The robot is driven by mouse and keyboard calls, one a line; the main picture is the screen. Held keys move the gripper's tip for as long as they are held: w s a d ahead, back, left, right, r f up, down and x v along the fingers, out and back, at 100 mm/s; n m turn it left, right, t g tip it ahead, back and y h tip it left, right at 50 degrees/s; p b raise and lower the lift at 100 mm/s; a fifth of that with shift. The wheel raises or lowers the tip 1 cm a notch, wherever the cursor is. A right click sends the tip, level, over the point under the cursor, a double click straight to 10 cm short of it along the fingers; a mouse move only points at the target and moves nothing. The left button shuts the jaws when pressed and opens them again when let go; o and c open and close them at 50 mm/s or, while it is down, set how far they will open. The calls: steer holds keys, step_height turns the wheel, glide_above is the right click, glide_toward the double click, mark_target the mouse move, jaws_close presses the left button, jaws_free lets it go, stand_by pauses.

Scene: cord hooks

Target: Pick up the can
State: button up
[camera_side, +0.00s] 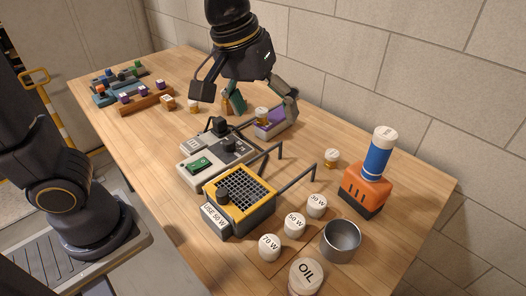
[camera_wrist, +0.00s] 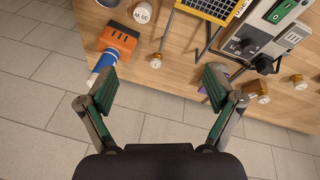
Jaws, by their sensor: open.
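The likely can is a pale round one labelled OIL (camera_side: 306,276) at the front edge of the side view, partly cut off by the frame. An open grey metal cup (camera_side: 341,241) stands just behind it, to the right. My gripper (camera_side: 258,103) is open, high over the far part of the table and well away from both. The OIL can is not visible in the wrist view.
An orange block with a blue cylinder (camera_side: 375,170) stands at the right. A yellow-framed grille unit (camera_side: 240,192), a grey switch box (camera_side: 210,156) and a purple-topped block (camera_side: 272,124) fill the middle.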

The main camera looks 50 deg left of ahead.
steer(key=d+f+m+g, duration=0.2)
steer(key=d+f, duration=0.4)
steer(key=d, duration=0.5)
steer(key=m+g+y, duration=0.1)
steer(key=m, duration=0.1)
glide_above(307, 270)
step_height(307, 270, down, 6)
step_height(307, 270, down, 11)
steer(key=shift+r, duration=0.1)
step_height(307, 270, down, 6)
steer(key=shift+s+d+r, duration=0.1)
steer(key=shift+s+d, duration=0.05)
steer(key=c, duration=1.4)
